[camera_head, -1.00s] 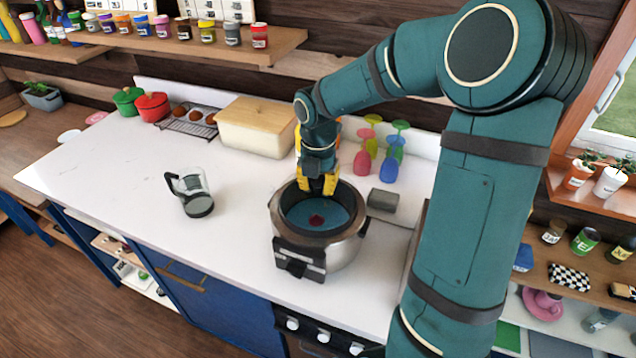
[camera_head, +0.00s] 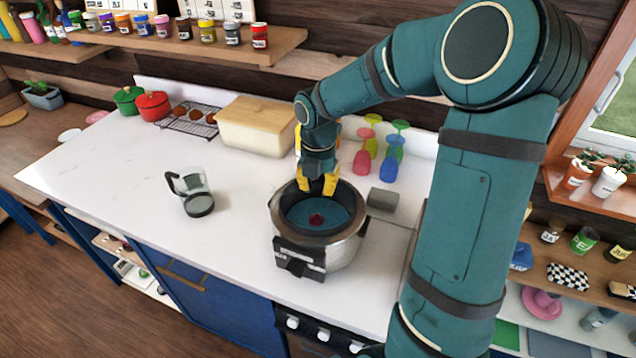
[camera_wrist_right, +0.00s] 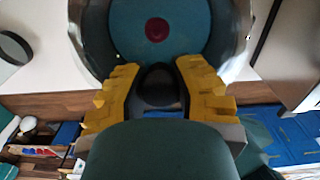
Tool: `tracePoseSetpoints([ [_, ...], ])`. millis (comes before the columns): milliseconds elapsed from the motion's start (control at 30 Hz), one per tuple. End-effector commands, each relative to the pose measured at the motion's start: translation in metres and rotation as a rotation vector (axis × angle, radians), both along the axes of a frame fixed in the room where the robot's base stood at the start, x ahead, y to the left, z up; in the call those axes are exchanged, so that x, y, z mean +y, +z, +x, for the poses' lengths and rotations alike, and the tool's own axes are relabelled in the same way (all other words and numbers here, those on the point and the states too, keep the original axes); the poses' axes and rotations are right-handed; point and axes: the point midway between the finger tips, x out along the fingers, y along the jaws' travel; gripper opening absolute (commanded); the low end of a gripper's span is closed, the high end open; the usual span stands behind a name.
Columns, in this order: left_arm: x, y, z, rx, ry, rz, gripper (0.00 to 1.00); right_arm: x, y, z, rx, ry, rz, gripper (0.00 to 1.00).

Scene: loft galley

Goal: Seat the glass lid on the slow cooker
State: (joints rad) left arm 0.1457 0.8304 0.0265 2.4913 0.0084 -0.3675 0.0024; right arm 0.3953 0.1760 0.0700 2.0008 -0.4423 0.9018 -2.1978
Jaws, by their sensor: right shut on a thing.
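The slow cooker (camera_head: 345,252) is a round silver pot with a black front panel, upright on the white counter. Its inside looks teal with a dark red round spot in the middle; it also shows in the right wrist view (camera_wrist_right: 238,40). My right gripper (camera_head: 318,186) points down over the far part of the cooker's opening. Its yellow fingers (camera_wrist_right: 155,92) are shut on a dark rounded piece, which looks like the knob of the glass lid (camera_wrist_right: 157,84). The clear glass is hard to make out, so I cannot tell whether its edge touches the rim. My left gripper is not in view.
A glass jug (camera_head: 190,184) stands left of the cooker. A grey block (camera_head: 383,200) lies close to its right. Behind are a wood-topped box (camera_head: 255,125), coloured glasses (camera_head: 362,160), a rack and red and green pots. The counter's left part is clear.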

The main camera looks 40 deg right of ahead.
Motion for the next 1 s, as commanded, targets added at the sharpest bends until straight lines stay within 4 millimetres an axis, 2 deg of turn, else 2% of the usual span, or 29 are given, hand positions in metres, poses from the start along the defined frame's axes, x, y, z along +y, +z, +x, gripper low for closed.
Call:
tracePoseSetpoints([
  [1000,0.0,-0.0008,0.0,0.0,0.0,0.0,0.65,-0.0001,-0.0056,0.0003,-0.001,0.0,0.0,0.0],
])
